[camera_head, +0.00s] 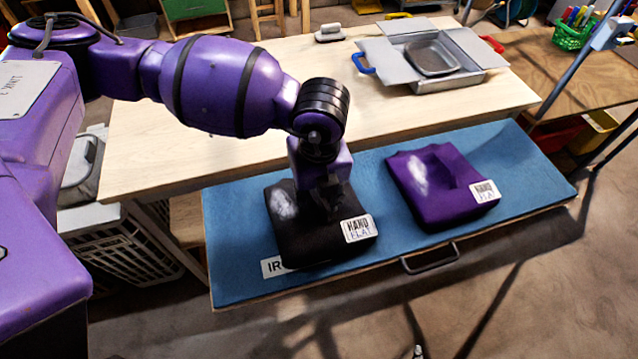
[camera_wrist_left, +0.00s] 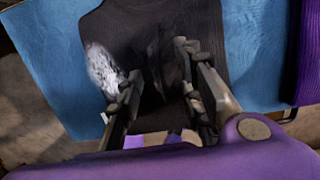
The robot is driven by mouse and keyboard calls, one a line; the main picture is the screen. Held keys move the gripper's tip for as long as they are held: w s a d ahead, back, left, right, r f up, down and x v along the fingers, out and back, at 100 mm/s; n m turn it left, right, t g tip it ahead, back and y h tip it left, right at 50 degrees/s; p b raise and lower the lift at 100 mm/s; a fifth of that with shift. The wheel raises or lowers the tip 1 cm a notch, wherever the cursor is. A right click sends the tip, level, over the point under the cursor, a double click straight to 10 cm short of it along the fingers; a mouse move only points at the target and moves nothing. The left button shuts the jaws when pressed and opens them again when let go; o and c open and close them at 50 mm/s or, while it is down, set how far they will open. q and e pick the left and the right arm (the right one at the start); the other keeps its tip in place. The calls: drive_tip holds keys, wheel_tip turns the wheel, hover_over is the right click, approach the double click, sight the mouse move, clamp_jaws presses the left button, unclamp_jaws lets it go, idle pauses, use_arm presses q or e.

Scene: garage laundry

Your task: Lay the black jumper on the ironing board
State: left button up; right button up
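The black jumper (camera_head: 300,240) lies folded on the blue ironing board (camera_head: 236,215), towards its left end. It has a pale patch and a white tag on it, and also shows in the left wrist view (camera_wrist_left: 150,25). My left gripper (camera_head: 328,208) points down over the middle of the jumper. In the left wrist view its two fingers (camera_wrist_left: 157,68) stand apart, with dark cloth, seemingly a raised fold, between them. Whether the fingertips touch the cloth is hard to tell. My right gripper is not in view.
A folded purple jumper (camera_head: 425,200) with a tag lies on the board to the right. A wooden table (camera_head: 230,155) stands behind, with an open grey box (camera_head: 460,80) on it. A grey basket (camera_head: 130,250) is on the floor at the left. Bare board separates the jumpers.

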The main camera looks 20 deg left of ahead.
sight(318, 202)
use_arm(q)
drive_tip(key=shift+r, duration=0.1)
wheel_tip(318, 202, up, 12)
drive_tip(key=s, duration=0.1)
drive_tip(key=shift+d+p, duration=0.35)
drive_tip(key=shift+d, duration=0.05)
drive_tip(key=shift+s, duration=0.1)
